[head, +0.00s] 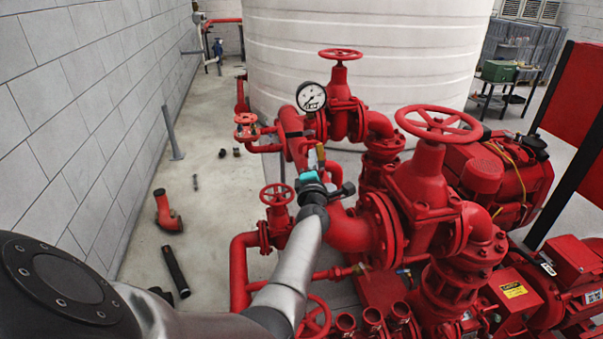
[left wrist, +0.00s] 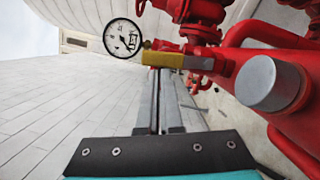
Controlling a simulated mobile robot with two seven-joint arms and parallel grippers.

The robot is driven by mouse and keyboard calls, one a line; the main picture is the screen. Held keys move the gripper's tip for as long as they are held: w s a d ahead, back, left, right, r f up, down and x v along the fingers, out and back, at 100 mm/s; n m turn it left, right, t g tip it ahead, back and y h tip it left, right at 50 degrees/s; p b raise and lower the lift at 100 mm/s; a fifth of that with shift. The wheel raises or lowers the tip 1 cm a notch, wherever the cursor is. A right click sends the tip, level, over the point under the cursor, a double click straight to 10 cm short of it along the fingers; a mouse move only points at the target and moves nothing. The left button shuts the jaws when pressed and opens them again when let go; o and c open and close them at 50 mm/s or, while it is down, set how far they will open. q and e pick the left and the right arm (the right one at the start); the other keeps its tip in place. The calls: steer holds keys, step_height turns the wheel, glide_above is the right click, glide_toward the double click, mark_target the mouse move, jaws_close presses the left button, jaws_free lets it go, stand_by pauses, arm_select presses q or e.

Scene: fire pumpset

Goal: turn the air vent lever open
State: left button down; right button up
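The air vent lever has a yellow handle (head: 320,152) and stands by the red pipe below the pressure gauge in the head view. In the left wrist view the yellow lever (left wrist: 163,60) lies across the picture, with a bare metal part at its right end. My left gripper (head: 318,170), with a teal band, is just below the lever in the head view. In the left wrist view its two grey fingers (left wrist: 163,78) are together with only a thin gap, and their tips end at the lever. Whether they touch it is unclear. My right gripper is not in view.
The pressure gauge (head: 311,97) is close above the lever. Red handwheels, including a large one (head: 438,124), and thick pipes crowd the right. A white tank (head: 370,40) stands behind. The floor at left is mostly open, with loose pipe pieces (head: 176,271) near the grey wall.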

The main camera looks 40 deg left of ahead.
arm_select(q)
steer(key=shift+w+d+r, duration=0.2)
steer(key=shift+w+r, duration=0.1)
stand_by(0.5)
steer(key=p+v, duration=0.5)
steer(key=v, duration=1)
steer(key=shift+s+d+f, duration=0.1)
steer(key=shift+s+d, duration=0.05)
